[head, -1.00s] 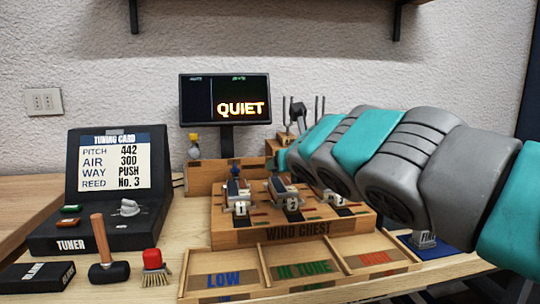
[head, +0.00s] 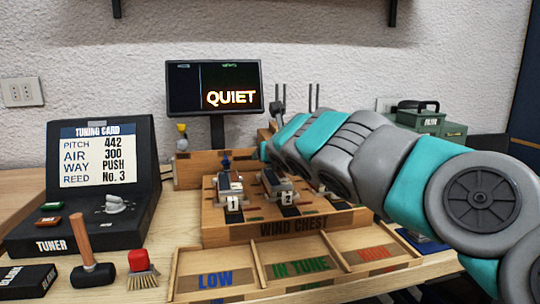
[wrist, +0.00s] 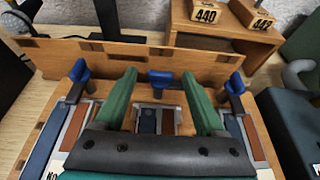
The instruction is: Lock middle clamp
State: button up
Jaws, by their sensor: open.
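The wind chest (head: 285,229) stands on the bench, with numbered blocks 1 (head: 232,202) and 2 (head: 286,197) on top. In the wrist view, three blue-topped clamps stand in a row along its back: left (wrist: 78,72), middle (wrist: 160,80) and right (wrist: 236,84). My gripper (wrist: 159,74) is open, its two green fingers reaching either side of the middle clamp. I cannot tell whether they touch it. In the head view my arm hides the gripper and the middle and right clamps; one blue clamp top (head: 226,162) shows at the left.
A wooden back board (wrist: 110,62) runs close behind the clamps. A wooden stand with 440 (wrist: 206,14) and 442 (wrist: 252,14) blocks rises behind. A dark blue object (wrist: 290,125) is at the right. The sorting tray (head: 330,287) lies in front, the tuner (head: 90,220) left. The screen (head: 214,88) reads QUIET.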

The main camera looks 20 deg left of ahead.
jog(key=shift+c, duration=0.2)
grip_shut()
dwell(0.5)
